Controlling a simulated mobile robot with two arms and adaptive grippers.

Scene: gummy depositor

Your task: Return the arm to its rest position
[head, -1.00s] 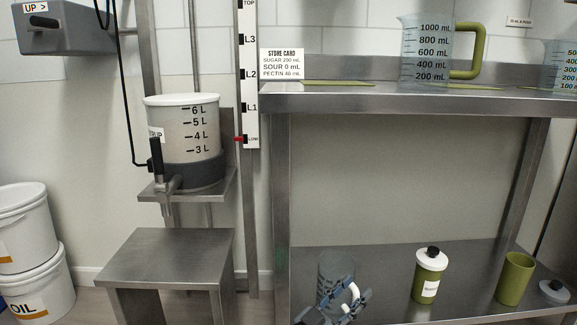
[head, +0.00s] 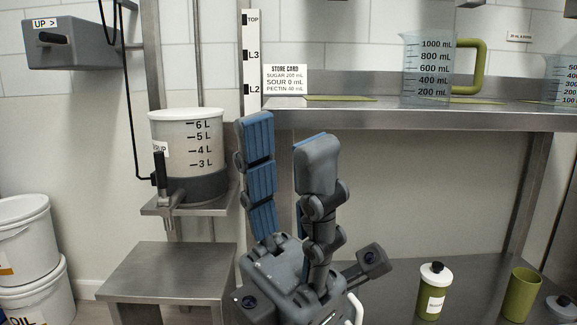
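The syrup tank (head: 187,150) with its tap sits left of the gripper, above a steel stand (head: 170,272). A measuring jug (head: 427,72) stands on the upper shelf (head: 420,119).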

